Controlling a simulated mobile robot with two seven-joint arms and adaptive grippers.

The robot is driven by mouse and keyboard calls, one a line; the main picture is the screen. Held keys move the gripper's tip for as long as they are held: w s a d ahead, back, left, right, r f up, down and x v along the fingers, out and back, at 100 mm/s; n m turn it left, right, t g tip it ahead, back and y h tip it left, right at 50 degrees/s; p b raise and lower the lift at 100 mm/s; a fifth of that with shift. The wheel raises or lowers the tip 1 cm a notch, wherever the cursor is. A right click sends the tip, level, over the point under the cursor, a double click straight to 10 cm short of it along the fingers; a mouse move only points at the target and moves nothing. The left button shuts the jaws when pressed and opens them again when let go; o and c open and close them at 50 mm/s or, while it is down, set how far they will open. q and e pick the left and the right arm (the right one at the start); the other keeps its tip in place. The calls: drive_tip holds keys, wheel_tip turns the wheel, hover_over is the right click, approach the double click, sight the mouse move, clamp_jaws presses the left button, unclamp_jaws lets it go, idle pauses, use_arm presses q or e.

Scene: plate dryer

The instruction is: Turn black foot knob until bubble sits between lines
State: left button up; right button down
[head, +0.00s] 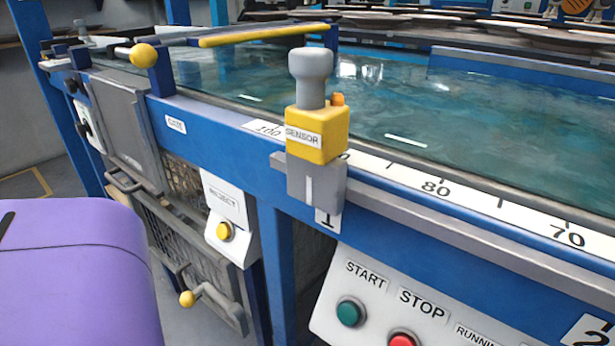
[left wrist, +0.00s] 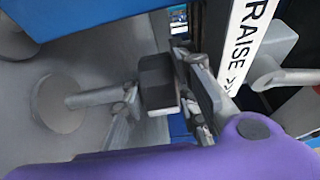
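In the left wrist view a black faceted knob (left wrist: 157,76) sits at the middle, beside a grey stem that ends in a round grey foot disc (left wrist: 58,103). My left gripper (left wrist: 160,98) has a finger on each side of the knob. I cannot tell whether both fingers touch it. A white label reading "RAISE >>" (left wrist: 243,45) is at the upper right. My left gripper is out of the head view, where only a purple part of my arm shows at lower left. My right gripper is in neither view. I see no bubble or level lines.
In the head view a blue water tank (head: 440,110) carries a yellow SENSOR block (head: 318,134) on its scaled front rail. Below are a START/STOP panel (head: 375,320) and a REJECT button panel (head: 226,225). A yellow-knobbed crank (head: 205,300) projects low down. A blue frame (left wrist: 75,12) crosses the wrist view's top left.

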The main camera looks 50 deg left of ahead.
use_arm(q)
clamp_jaws()
drive_tip(key=shift+d+n+y+p, duration=0.15)
drive_tip(key=shift+n+y+p, duration=0.25)
drive_tip(key=shift+n+y, duration=1.9)
drive_tip(key=shift+y, duration=1.3)
drive_tip(key=o, duration=0.6)
unclamp_jaws()
drive_tip(key=shift+o, duration=0.2)
drive_tip(key=shift+a+m+h, duration=0.2)
drive_tip(key=shift+m+h, duration=0.1)
drive_tip(key=shift+h, duration=0.2)
